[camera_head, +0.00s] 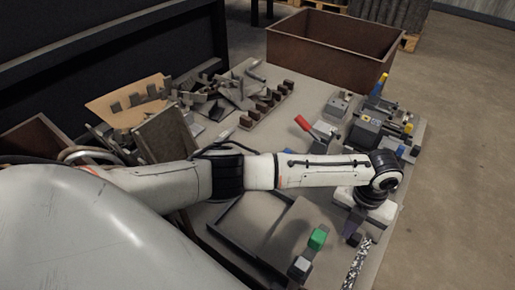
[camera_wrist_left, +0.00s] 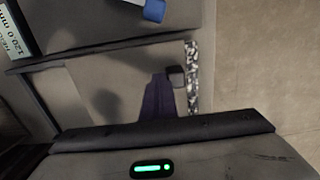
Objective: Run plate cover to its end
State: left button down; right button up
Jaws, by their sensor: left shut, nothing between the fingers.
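I cannot pick out the plate cover for certain. A flat grey plate (camera_wrist_left: 95,85) edged by dark rails lies under my left wrist. A small dark block (camera_head: 355,240) stands on the work surface beside a speckled strip (camera_head: 357,265); both the block (camera_wrist_left: 176,76) and the strip (camera_wrist_left: 192,75) show in the left wrist view. My left gripper (camera_head: 351,226) points down close to the dark block, its fingers shut and empty. In the wrist view its dark purple fingers (camera_wrist_left: 158,95) end beside the block; I cannot tell whether they touch it. My right gripper is not in view.
A green-topped block (camera_head: 317,238) and a grey block (camera_head: 300,266) stand left of the gripper. A red-handled clamp (camera_head: 303,124) and several small devices (camera_head: 365,132) stand behind my arm. A brown bin (camera_head: 325,55) is at the back. Metal parts crowd the left.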

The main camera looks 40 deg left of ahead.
pick_arm(q)
jog(key=shift+w+d+b, duration=0.1)
jog(key=shift+d+b, duration=0.7)
jog(key=shift+d, duration=1.3)
